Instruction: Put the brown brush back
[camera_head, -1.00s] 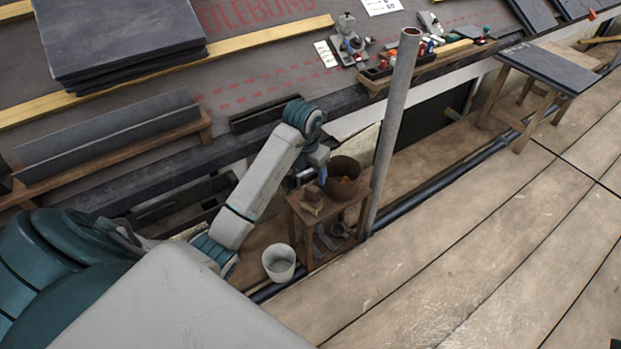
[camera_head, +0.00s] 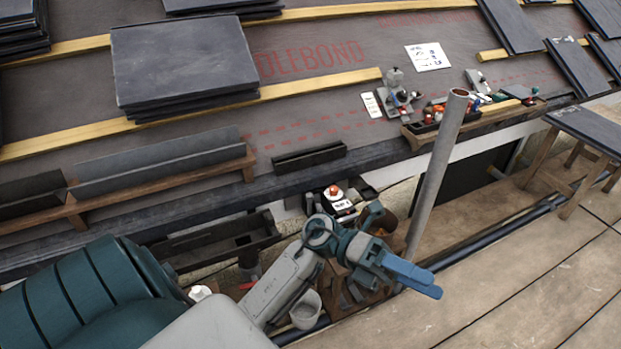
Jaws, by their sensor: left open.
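My left gripper (camera_head: 424,281) is in front of the small wooden stand, its blue fingers pointing right and slightly down. It is open, with nothing seen between its fingers. The stand (camera_head: 371,297) is mostly covered by my wrist and gripper. A brown bucket (camera_head: 388,222) on the stand shows only in part behind the wrist. I cannot make out the brown brush; the stand's top, where a small brown object showed earlier, is hidden by my arm. My right gripper is not in view.
A grey upright pole (camera_head: 436,185) stands just behind and right of my left gripper. A white bucket (camera_head: 305,309) is beside the stand. A tool tray (camera_head: 470,125) lies along the roof edge.

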